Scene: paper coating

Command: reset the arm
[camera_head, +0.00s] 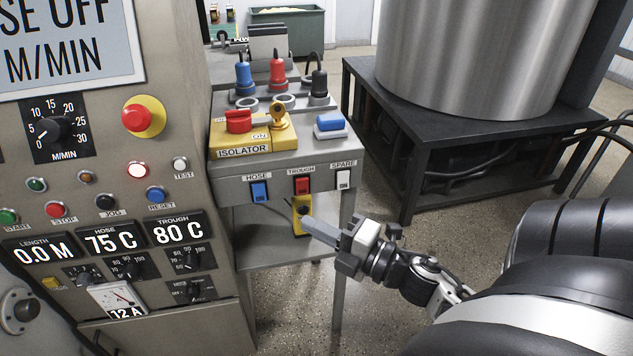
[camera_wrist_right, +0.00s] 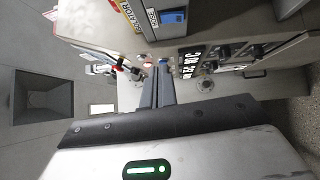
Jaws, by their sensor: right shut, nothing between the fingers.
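My right gripper (camera_head: 308,222) is shut and empty. It is in the air in front of the switch stand, below the row of rocker switches. Its closed fingers also show in the right wrist view (camera_wrist_right: 157,88), pointing toward the control panel. My right arm comes in from the lower right of the head view. My left gripper is in neither view.
The control panel (camera_head: 120,200) with knobs, buttons and displays fills the left. The switch stand (camera_head: 225,175) carries a yellow isolator box (camera_head: 243,146), a blue rocker (camera_head: 259,192) and a red rocker (camera_head: 302,186). A large metal drum (camera_head: 480,50) stands on a black frame (camera_head: 400,125). Open floor (camera_head: 385,215) lies between.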

